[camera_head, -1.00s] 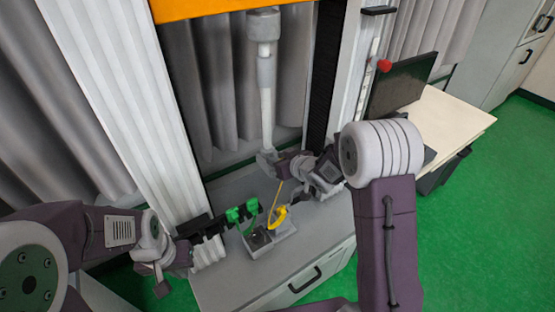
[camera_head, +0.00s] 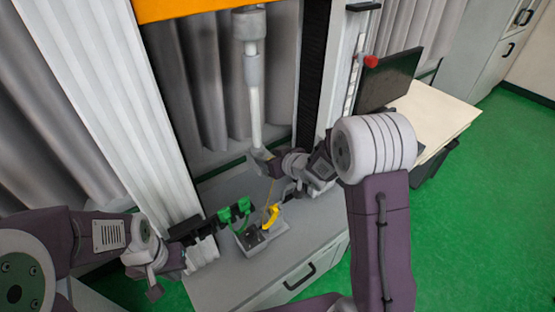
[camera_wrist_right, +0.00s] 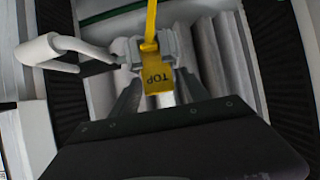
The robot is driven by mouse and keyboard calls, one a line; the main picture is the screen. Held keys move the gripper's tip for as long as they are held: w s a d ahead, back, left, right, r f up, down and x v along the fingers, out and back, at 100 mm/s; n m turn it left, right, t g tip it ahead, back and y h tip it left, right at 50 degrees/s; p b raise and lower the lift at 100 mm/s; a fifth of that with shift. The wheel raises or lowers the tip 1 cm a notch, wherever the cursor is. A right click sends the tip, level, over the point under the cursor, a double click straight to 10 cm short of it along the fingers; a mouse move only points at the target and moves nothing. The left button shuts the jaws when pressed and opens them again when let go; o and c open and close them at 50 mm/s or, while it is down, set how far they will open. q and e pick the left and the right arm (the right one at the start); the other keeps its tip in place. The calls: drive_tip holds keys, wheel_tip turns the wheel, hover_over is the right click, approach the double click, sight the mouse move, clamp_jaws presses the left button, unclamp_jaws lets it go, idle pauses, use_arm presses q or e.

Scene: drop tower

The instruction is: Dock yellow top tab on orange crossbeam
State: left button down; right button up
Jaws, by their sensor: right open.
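The orange crossbeam (camera_head: 195,8) spans the top of the head view. The yellow top tab (camera_wrist_right: 158,80), marked TOP, hangs from a yellow strap in the right wrist view. It lies in line with my right gripper (camera_wrist_right: 156,95); the jaws are open and I cannot tell whether they touch it. In the head view my right gripper (camera_head: 266,162) is by the lower end of the white post, well below the crossbeam. A thin yellow strap (camera_head: 269,190) hangs under it. My left gripper (camera_head: 170,268) is low at the left; its jaws are unclear.
A grey tray (camera_head: 250,243) on the grey cabinet top holds a yellow piece (camera_head: 271,215), with green pieces (camera_head: 235,211) beside it. The white post (camera_head: 254,90) hangs between the tower columns. A monitor (camera_head: 388,78) and desk stand at the right.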

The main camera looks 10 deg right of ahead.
drive_tip(key=v, duration=1.1)
drive_tip(key=s+d+f+m+g+h, duration=0.3)
drive_tip(key=s+d+f+g+h, duration=0.2)
drive_tip(key=s+f, duration=0.3)
drive_tip(key=s+a+f+m+g, duration=0.1)
drive_tip(key=s+g, duration=0.4)
drive_tip(key=s, duration=0.6)
drive_tip(key=shift+s+a+f+m+y+p, duration=0.3)
drive_tip(key=shift+a+f+p, duration=0.05)
drive_tip(key=shift+a+f, duration=0.6)
